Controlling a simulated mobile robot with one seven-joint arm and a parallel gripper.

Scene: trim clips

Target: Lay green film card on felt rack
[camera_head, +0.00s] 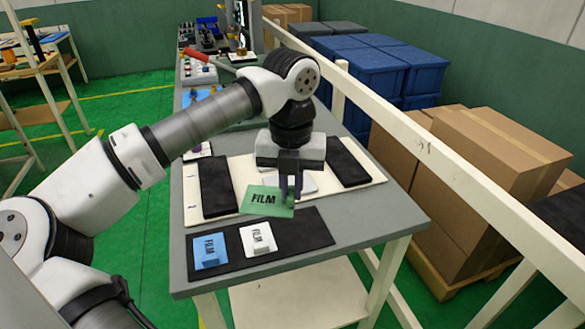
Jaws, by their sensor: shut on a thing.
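The green film card (265,201), marked FILM, is held at its right part in my gripper (290,190). The gripper is shut on it and points down; the card's face is toward the camera. The card overlaps the front of a cream board and the back edge of a dark mat in view; its exact height is unclear. The dark felt-like mat (300,233) lies along the table's front. A blue film card (209,249) and a white film card (258,238) lie on its left and middle; its right part is bare.
The cream board (239,172) bears a black pad (216,187) on the left and another (347,161) on the right. A pale flat piece (307,184) is partly hidden behind my gripper. A cream rail (440,165) runs along the right, with cardboard boxes (492,140) beyond.

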